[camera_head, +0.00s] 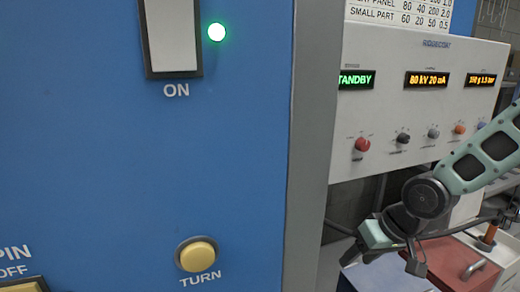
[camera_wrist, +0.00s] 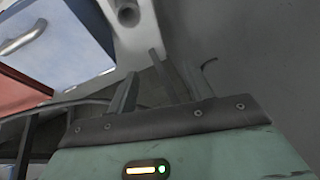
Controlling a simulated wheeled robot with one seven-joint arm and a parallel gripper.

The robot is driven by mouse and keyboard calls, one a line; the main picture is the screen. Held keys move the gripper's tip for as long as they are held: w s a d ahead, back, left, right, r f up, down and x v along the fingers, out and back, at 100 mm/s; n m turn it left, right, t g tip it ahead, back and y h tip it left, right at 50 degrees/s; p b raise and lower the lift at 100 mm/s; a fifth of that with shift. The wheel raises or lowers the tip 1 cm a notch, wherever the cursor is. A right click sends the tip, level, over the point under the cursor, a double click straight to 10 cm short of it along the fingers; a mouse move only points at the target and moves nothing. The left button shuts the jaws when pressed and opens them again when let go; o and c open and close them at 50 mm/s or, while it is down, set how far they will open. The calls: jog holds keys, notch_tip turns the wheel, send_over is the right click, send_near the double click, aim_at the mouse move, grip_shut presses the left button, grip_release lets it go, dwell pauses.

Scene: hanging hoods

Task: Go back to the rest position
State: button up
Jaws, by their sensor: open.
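My gripper (camera_head: 397,255) is at the lower right of the head view, at the end of my pale green arm. It is in front of the white control panel's lower edge and appears close to a red-topped box (camera_head: 452,262); the exact gap is not clear. In the wrist view my gripper (camera_wrist: 150,88) shows its dark fingers apart, with nothing held between them. Beyond them are a plain grey surface and, at upper left, a blue-white box with a metal handle (camera_wrist: 22,40).
A blue cabinet (camera_head: 110,130) fills the left, with a white ON switch (camera_head: 171,35), a lit green lamp (camera_head: 217,32) and a yellow TURN button (camera_head: 197,254). The white panel (camera_head: 400,95) behind carries several knobs and displays, one reading STANDBY (camera_head: 356,80).

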jog(key=s+a+r+n+g+h, duration=0.1)
jog(key=s+a+r+n, duration=0.1)
jog(key=s, duration=0.9)
jog(key=s+a+r+n+g+h, duration=0.2)
jog(key=s+a+r, duration=0.2)
jog(key=s, duration=0.7)
jog(key=shift+s+a+r+n, duration=0.15)
jog(key=shift+a+r+n, duration=0.25)
jog(key=shift+a, duration=0.35)
jog(key=shift+f, duration=0.1)
